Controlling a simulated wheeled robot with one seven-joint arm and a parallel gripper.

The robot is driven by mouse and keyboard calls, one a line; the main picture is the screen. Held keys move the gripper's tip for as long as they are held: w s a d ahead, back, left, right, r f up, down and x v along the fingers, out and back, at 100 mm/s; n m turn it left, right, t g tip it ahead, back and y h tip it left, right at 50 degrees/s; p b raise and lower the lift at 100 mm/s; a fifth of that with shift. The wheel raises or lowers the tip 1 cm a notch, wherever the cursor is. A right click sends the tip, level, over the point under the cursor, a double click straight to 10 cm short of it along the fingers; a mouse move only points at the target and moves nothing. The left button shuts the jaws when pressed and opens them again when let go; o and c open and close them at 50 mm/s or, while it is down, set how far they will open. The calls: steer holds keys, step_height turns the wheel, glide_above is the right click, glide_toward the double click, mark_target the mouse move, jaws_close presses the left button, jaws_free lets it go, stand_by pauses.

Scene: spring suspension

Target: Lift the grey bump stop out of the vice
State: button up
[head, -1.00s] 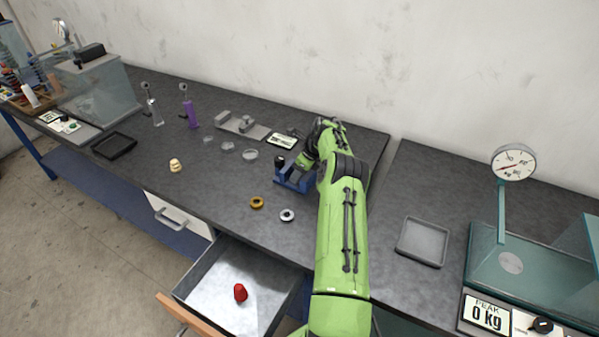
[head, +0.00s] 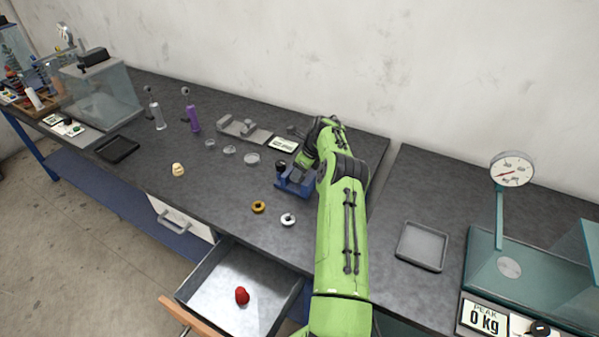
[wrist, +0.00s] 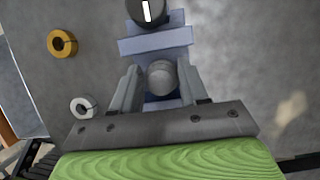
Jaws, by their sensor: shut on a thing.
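The blue vice (head: 290,184) stands on the dark bench top, left of my arm's end. In the wrist view the vice (wrist: 155,42) lies straight ahead, with its dark round knob (wrist: 148,10) at the top. The grey bump stop (wrist: 161,78) is a rounded grey piece between my two fingers. My gripper (wrist: 158,82) is shut on it, one finger on each side. The lower part of the bump stop is hidden, so I cannot tell whether it touches the vice. In the head view my arm hides the bump stop.
A gold ring (head: 259,207) and a silver ring (head: 288,219) lie in front of the vice. An open drawer (head: 215,283) holds a red piece (head: 242,295). A cream piece (head: 178,169) stands to the left. An empty grey tray (head: 422,246) sits at the right.

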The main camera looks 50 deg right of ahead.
steer(key=shift+r+p, duration=1.4)
steer(key=shift+r, duration=0.9)
